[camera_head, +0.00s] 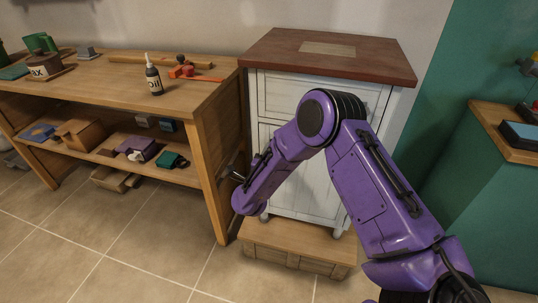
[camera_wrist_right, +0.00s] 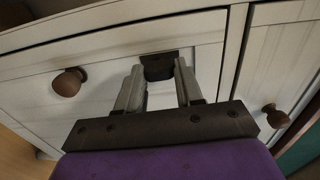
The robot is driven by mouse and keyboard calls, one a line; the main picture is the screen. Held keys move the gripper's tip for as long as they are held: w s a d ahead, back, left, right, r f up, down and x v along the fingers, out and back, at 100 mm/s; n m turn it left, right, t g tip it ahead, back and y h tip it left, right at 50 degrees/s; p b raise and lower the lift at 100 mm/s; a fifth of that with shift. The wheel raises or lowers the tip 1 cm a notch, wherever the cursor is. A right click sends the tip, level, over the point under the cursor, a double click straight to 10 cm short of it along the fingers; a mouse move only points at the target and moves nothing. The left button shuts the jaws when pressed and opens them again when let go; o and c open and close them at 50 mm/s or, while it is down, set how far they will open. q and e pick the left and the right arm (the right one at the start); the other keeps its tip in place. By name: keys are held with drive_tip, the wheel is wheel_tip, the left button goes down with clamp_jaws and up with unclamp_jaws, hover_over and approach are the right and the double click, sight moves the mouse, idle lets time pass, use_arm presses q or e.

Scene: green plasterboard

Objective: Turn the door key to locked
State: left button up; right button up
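My right arm reaches across the white cabinet (camera_head: 286,92). In the head view its forearm hides the right gripper. In the right wrist view the right gripper (camera_wrist_right: 158,78) points at the cabinet front, its two fingers apart. A small dark piece (camera_wrist_right: 158,66), seemingly the key or its lock plate, sits on the upper edge of the door and fills the gap at the fingertips. I cannot tell whether the fingers touch it or it lies just beyond them. The key's turn angle does not show clearly. My left gripper is not in view.
Round brown knobs show on the cabinet at left (camera_wrist_right: 68,82) and right (camera_wrist_right: 275,116). A wooden step (camera_head: 290,243) stands below the cabinet. A workbench (camera_head: 120,75) with an oil bottle (camera_head: 153,76) is at left. A wooden counter (camera_head: 490,112) is at right.

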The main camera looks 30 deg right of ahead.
drive_tip(key=o, duration=0.4)
drive_tip(key=v, duration=1)
drive_tip(key=shift+s+a, duration=0.2)
